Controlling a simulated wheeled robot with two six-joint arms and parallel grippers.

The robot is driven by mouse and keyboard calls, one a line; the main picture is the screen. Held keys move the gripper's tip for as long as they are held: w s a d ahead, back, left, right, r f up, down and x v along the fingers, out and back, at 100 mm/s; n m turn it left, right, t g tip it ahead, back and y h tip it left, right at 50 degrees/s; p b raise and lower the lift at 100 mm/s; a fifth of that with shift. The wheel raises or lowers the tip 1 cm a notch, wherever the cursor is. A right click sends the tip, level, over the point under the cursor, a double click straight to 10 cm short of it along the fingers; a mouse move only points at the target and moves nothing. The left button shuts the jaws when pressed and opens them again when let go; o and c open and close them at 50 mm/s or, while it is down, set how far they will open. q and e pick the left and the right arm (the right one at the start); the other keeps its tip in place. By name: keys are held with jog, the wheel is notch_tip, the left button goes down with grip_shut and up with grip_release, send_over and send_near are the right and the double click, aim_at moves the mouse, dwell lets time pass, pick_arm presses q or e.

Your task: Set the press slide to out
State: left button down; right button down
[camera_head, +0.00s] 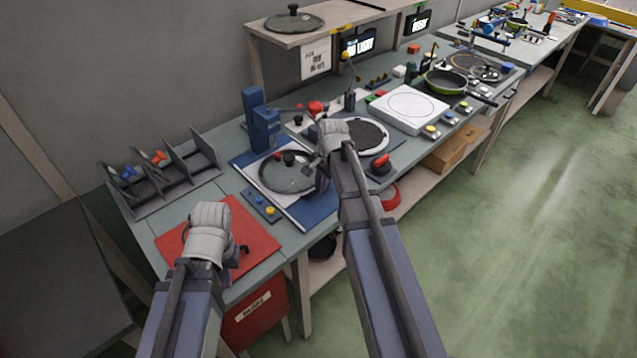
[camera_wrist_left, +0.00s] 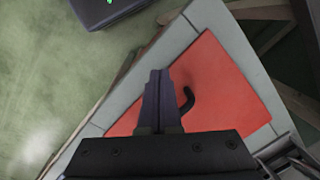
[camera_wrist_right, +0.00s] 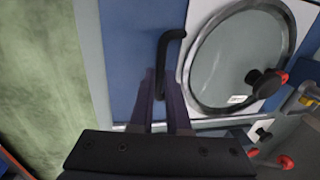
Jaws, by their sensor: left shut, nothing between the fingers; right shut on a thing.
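The press has a blue column (camera_head: 262,122) on a blue base. On it lies a white slide plate (camera_wrist_right: 297,22) with a round glass lid (camera_head: 285,172) that has a black knob. A black bent handle (camera_wrist_right: 163,48) stands at the plate's edge, beside the lid. My right gripper (camera_wrist_right: 162,80) is shut on this handle; its fingertips are mostly hidden in the head view. My left gripper (camera_wrist_left: 160,78) is shut and empty above the red mat (camera_wrist_left: 235,85), left of the press. A black hook-like piece (camera_wrist_left: 187,98) shows just beside its fingertips.
A button panel (camera_head: 261,204) sits in front of the press. A dark divided rack (camera_head: 165,178) stands at the left. A white hotplate (camera_head: 408,108) and a green pan (camera_head: 446,82) are further right. A shelf (camera_head: 310,30) overhangs the back. The floor in front is clear.

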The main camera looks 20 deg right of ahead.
pick_arm(q)
jog(key=shift+s+d, duration=0.2)
jog(key=shift+s, duration=0.2)
pick_arm(e)
jog(key=s+d, duration=0.1)
jog(key=s, duration=0.3)
jog(key=s+d, duration=0.1)
jog(key=s, duration=0.2)
jog(key=shift+d, duration=0.35)
pick_arm(q)
jog(key=shift+w, duration=0.1)
pick_arm(e)
jog(key=shift+s+d, duration=0.25)
jog(key=shift+s, duration=0.2)
pick_arm(q)
jog(key=shift+a, duration=0.1)
pick_arm(e)
jog(key=c, duration=0.9)
grip_release()
